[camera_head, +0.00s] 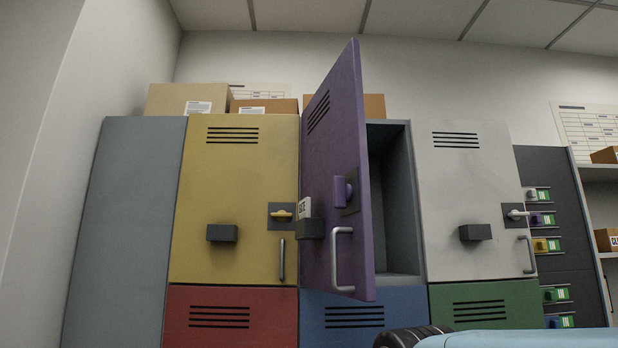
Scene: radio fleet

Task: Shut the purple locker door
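The purple locker door (325,215) stands open, swung out toward me from its left side. It carries a silver bar handle (335,262) near its lower free edge, a purple latch knob (342,191) above that, and vent slots at the top. A small block with a white label is on its face at the left. Behind it the grey locker compartment (392,215) is partly visible and looks empty; the door hides its left part. My gripper is not in view.
A yellow door (235,190) at left and a white door (470,190) at right are shut, with red, blue and green doors below. Boxes (190,99) lie on top. A rack with colored tagged items (545,220) stands at right. A light-blue rounded surface shows at the bottom.

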